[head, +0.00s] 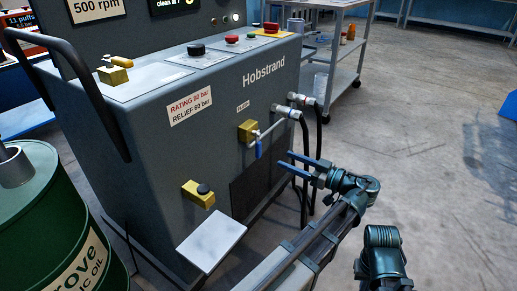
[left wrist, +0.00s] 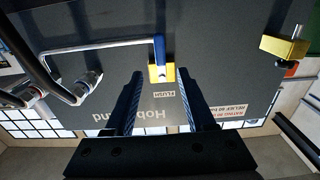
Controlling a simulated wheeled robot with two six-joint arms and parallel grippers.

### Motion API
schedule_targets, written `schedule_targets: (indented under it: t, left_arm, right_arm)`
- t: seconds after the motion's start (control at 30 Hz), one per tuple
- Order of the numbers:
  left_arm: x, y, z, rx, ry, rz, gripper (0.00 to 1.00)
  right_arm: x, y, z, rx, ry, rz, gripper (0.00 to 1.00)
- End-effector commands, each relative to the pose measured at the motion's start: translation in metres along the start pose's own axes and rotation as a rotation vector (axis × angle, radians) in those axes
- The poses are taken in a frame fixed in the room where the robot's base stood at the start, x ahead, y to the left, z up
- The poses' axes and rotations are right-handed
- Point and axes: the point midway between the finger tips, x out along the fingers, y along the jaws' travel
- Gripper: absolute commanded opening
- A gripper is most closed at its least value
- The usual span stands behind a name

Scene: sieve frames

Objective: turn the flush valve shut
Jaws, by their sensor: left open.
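The flush valve (head: 247,130) is a yellow block on the dark front panel of the grey machine, with a label above it. Its blue handle (head: 258,148) hangs downward, and a thin silver bar runs from there up to the right. In the left wrist view, which is upside down, the yellow valve body (left wrist: 161,74) and blue handle (left wrist: 160,47) stand ahead of the fingertips. My left gripper (head: 284,159) is open and empty, to the right of and slightly below the handle, apart from it. My right gripper's fingers are not in view.
Two hose fittings (head: 285,110) with black hoses stand to the right of the valve. Another yellow valve (head: 198,194) with a black knob is lower left, above a pale plate (head: 211,242). A green oil drum (head: 45,220) stands at left.

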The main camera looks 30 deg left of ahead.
Motion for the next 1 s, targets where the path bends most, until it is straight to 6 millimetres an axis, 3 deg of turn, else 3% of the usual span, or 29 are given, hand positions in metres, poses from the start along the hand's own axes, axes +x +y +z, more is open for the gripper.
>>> schedule_targets:
  t: [0.3, 0.5, 0.7, 1.0]
  left_arm:
    - [0.067, -0.002, 0.000, 0.002, -0.001, -0.004, 0.55]
    - [0.097, -0.001, 0.001, 0.002, -0.001, -0.002, 0.55]
    - [0.113, 0.000, 0.001, 0.002, -0.001, 0.000, 0.55]
    - [0.116, 0.000, 0.001, 0.002, -0.002, 0.000, 0.55]
  right_arm:
    - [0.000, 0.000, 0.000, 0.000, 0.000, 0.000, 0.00]
    - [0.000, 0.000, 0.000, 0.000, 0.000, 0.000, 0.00]
    - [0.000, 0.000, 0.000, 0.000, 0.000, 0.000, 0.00]
    - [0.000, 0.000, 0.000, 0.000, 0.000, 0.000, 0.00]
